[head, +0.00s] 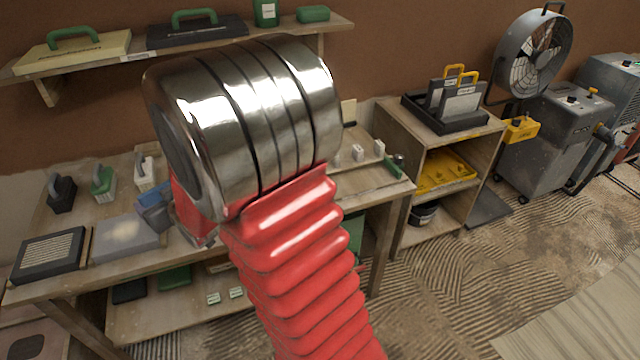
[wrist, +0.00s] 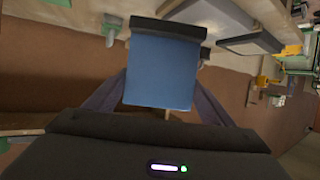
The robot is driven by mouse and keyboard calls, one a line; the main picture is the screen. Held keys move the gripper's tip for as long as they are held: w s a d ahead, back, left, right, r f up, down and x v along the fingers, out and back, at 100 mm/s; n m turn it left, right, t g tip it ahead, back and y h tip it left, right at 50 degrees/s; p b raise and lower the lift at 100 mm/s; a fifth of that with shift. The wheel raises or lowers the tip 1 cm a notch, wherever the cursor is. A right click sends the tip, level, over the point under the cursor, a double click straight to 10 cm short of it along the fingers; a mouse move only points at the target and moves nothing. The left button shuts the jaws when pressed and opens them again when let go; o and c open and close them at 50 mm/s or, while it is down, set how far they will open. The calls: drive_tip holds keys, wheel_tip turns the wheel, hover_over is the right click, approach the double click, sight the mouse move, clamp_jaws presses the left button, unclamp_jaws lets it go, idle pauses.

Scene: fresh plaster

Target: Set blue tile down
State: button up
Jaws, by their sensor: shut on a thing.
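The blue tile (wrist: 160,72) is in the middle of the wrist view, its flat blue face towards the camera. My gripper (wrist: 161,88) is shut on it, with a dark finger along each side. A dark bar (wrist: 168,28) lies across the tile's far end; I cannot tell if it is part of it. In the head view my red sleeve and metal wrist hide most of the gripper. A small blue patch (head: 156,208) shows beside the wrist, above the workbench (head: 60,285); I cannot tell if it is tile or finger. Contact with the bench cannot be judged.
On the bench stand a black framed block (head: 48,257), a grey slab (head: 125,238) and several small handled tools (head: 103,184). A shelf (head: 160,52) with cases runs above. To the right are a cabinet (head: 385,125) with a black tray and a fan (head: 533,52).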

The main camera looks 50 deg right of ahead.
drive_tip(key=s+d+r+m+h, duration=0.1)
drive_tip(key=s+d+h, duration=0.15)
drive_tip(key=d, duration=0.95)
drive_tip(key=s+d+m+h, duration=0.1)
drive_tip(key=s+d+m, duration=0.15)
drive_tip(key=d, duration=0.85)
drive_tip(key=s+d+m+g+h, duration=0.1)
drive_tip(key=s+d, duration=0.6)
drive_tip(key=d, duration=0.2)
drive_tip(key=s+d+g+h, duration=0.1)
drive_tip(key=s+d, duration=0.5)
drive_tip(key=d, duration=0.3)
drive_tip(key=shift+s+d+r+m, duration=0.25)
drive_tip(key=shift+s+m, duration=0.1)
drive_tip(key=shift+s, duration=0.05)
drive_tip(key=shift+h, duration=0.25)
drive_tip(key=shift+f, duration=2.95)
drive_tip(key=shift+f, duration=2.05)
drive_tip(key=shift+f, duration=0.15)
